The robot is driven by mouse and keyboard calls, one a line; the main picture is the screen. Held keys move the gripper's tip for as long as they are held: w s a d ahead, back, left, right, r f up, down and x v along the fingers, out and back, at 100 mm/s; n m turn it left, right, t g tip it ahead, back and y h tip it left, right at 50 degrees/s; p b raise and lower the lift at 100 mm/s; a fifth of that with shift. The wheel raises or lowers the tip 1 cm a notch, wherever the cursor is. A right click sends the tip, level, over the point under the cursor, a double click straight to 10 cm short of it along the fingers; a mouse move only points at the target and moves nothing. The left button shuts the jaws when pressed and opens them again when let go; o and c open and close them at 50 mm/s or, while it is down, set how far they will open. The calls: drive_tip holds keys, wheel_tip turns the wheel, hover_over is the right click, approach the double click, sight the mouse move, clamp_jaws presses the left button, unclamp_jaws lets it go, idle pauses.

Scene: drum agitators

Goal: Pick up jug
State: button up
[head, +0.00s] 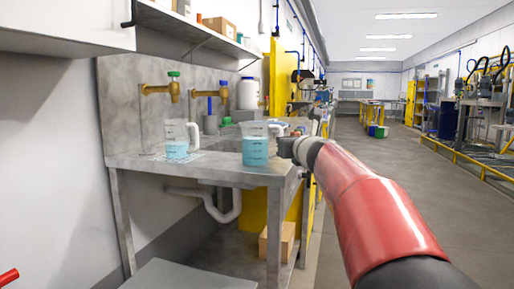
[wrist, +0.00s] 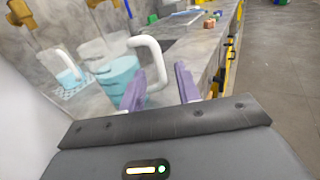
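A clear jug (head: 255,150) with blue liquid and a white handle stands upright near the right front of the grey sink counter. In the wrist view this jug (wrist: 121,78) is just left of my gripper's fingers, its white handle (wrist: 155,50) toward me. My gripper (wrist: 160,70) is open, with its two purple fingers apart. The handle's upright part appears in the gap between them; contact cannot be told. In the head view my gripper (head: 284,147) is at the jug's right side. A second similar jug (head: 178,146) stands farther left on the counter.
The grey counter (head: 225,172) has brass taps (head: 160,88) at its back. A white bottle (head: 248,93) and a blue-handled item (head: 210,118) stand behind the jugs. A shelf with boxes hangs above.

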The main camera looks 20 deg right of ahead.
drive_tip(key=w+p, duration=0.1)
drive_tip(key=w, duration=0.5)
drive_tip(key=shift+w+f, duration=0.15)
drive_tip(key=shift+w, duration=0.05)
drive_tip(key=shift+c, duration=0.3)
clamp_jaws()
